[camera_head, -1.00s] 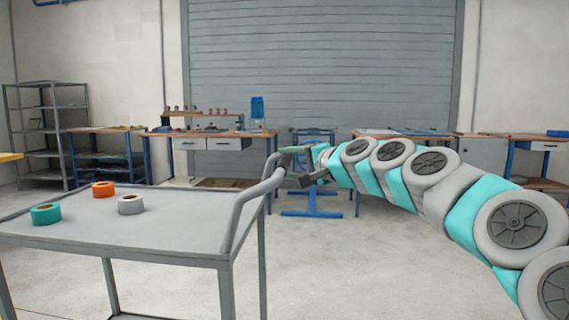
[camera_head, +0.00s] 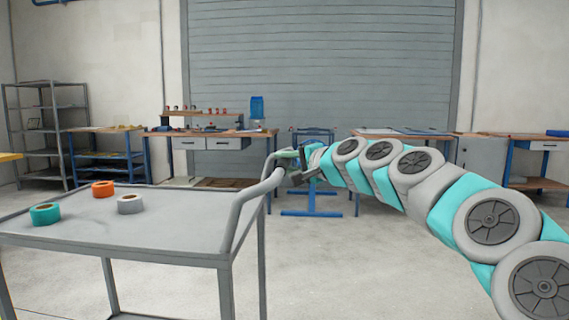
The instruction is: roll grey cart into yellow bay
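The grey cart (camera_head: 170,225) stands at the left front, with its raised tube handle (camera_head: 243,205) on its right side. A teal tape roll (camera_head: 45,214), an orange roll (camera_head: 103,189) and a grey roll (camera_head: 130,204) lie on its top. My gripper (camera_head: 293,166) is at the far upper end of the handle, overlapping it in the picture. Its fingers are small and partly hidden, so I cannot tell whether they are shut on the tube. No yellow bay is clearly visible.
Workbenches (camera_head: 222,133) and a blue-framed stand (camera_head: 312,190) line the back, before a grey shutter (camera_head: 320,60). A grey shelf rack (camera_head: 50,125) stands back left. The floor right of the cart is open.

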